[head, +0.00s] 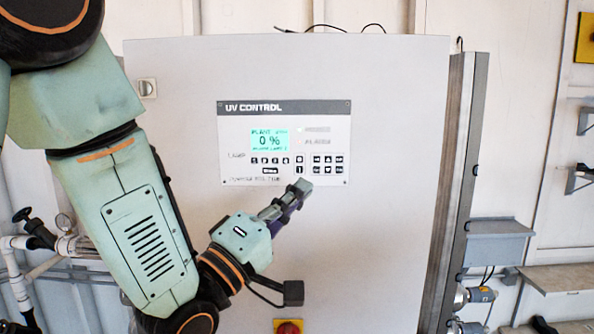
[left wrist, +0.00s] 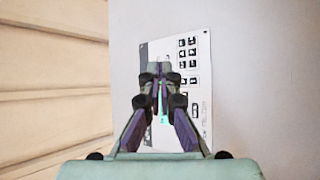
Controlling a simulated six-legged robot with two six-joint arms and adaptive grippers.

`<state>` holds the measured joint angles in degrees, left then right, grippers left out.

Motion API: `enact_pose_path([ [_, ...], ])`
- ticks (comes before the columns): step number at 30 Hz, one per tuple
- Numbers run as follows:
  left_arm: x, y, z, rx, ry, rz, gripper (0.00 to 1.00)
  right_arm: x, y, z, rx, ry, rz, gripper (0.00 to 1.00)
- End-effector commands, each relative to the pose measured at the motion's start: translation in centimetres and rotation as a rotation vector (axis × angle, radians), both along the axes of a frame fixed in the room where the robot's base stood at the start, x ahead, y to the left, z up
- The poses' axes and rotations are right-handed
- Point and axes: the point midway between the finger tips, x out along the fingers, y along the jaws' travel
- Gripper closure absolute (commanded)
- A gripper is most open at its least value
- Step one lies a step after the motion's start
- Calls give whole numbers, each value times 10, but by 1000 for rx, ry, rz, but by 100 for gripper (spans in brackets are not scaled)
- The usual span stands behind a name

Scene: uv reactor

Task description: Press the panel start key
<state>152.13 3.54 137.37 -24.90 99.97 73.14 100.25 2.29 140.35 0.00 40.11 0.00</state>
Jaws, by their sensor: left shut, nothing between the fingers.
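The UV control panel (head: 236,143) is a white plate on the front of a grey cabinet, with a lit green display (head: 269,141) reading 0 %. Its small keys sit in the lower half. A narrow two-key column (head: 299,164), with what looks like O above I, stands left of a dark keypad (head: 326,164). My left gripper (head: 301,187) is shut and empty, its tips just below that column at the panel's lower edge. In the left wrist view the shut fingertips (left wrist: 159,70) cover part of the panel (left wrist: 203,110). Contact cannot be told. My right gripper is not in view.
The cabinet door (head: 390,200) is flat and clear around the panel. A red and yellow switch (head: 289,327) sits low on it, and a small knob (head: 147,88) at its upper left. Pipes with a valve (head: 35,235) stand at the left, a grey shelf (head: 498,240) at the right.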

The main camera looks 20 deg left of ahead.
Motion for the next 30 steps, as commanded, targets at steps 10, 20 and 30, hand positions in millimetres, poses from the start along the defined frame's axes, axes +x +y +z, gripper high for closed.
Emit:
enact_pose_path([
  [10,0,-2,1,-33,11,-15,100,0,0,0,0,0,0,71],
  [20,15,4,1,-33,10,-14,100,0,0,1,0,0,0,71],
  [30,56,18,0,-31,10,-13,100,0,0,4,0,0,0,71],
])
